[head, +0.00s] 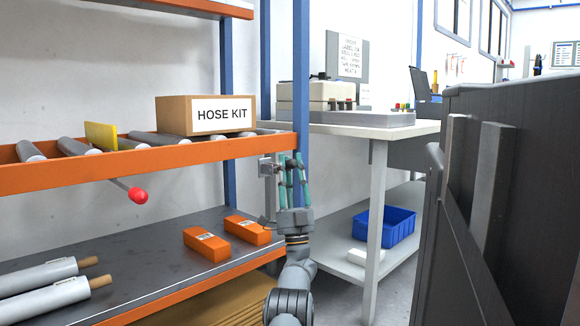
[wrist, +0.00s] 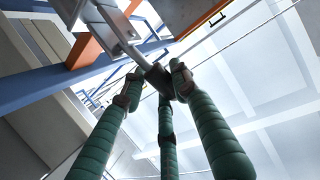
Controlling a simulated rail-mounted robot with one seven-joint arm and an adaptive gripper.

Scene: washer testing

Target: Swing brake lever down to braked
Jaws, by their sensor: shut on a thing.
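A grey metal bracket (head: 268,166) sits by the blue upright at the right end of the roller shelf. A thin lever, apparently the brake lever (wrist: 136,54), runs from it to a dark grip (wrist: 158,78). My gripper (head: 291,164) has green padded fingers. In the wrist view my gripper (wrist: 158,84) is shut on the dark grip, fingers around it. In the head view the fingers hide most of the lever, so its exact angle is unclear. A second lever with a red knob (head: 138,195) hangs below the orange rail, away from my gripper.
A HOSE KIT box (head: 206,115) and a yellow plate (head: 101,136) stand on the rollers. Orange blocks (head: 207,244) lie on the lower shelf. A grey bench (head: 400,130) stands close at right, with a blue bin (head: 386,226) below. A dark cabinet (head: 500,200) fills the right side.

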